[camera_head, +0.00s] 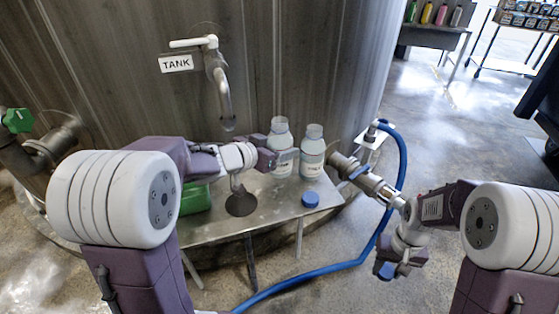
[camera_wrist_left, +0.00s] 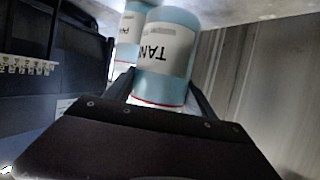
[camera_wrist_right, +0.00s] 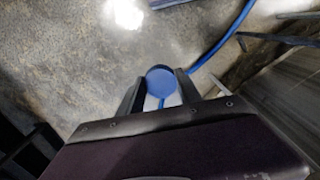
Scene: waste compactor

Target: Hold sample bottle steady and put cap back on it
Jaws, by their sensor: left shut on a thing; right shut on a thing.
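A sample bottle (camera_head: 279,138) with a white label stands upright on the metal table (camera_head: 262,212) in front of the tank, its top uncapped. My left gripper (camera_head: 285,159) is shut around its body; in the left wrist view this bottle (camera_wrist_left: 165,62) sits between the fingers, its label reading "TAN", the rest cut off. My right gripper (camera_head: 388,270) is shut on a blue cap (camera_wrist_right: 161,80), away from the bottle, low and to the right beyond the table.
A second uncapped bottle (camera_head: 313,152) stands close right of the held one. Another blue cap (camera_head: 310,199) lies near the table's front edge. A green container (camera_head: 195,198) stands at left.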

